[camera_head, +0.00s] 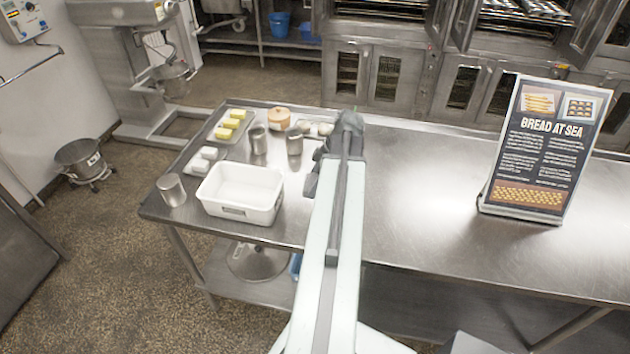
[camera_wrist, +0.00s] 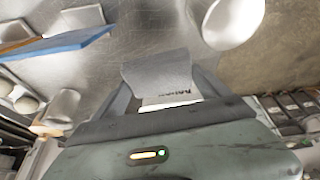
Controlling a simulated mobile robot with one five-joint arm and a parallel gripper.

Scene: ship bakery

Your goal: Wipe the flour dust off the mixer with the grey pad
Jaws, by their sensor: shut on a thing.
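The mixer (camera_head: 122,62) is a large grey floor machine at the upper left of the head view, beyond the table. I cannot make out flour dust on it at this size. My gripper (camera_head: 340,132) is over the table, left of its middle, seen from behind and partly hidden by my arm. In the wrist view my gripper (camera_wrist: 165,92) is shut on a flat grey piece with dark lettering, which looks like the grey pad (camera_wrist: 155,70). A white strip shows under its lower edge. The pad is hidden in the head view.
A "Bread at Sea" sign (camera_head: 543,150) stands right. The table's middle is clear. A wheeled bucket (camera_head: 80,158) stands on the floor left.

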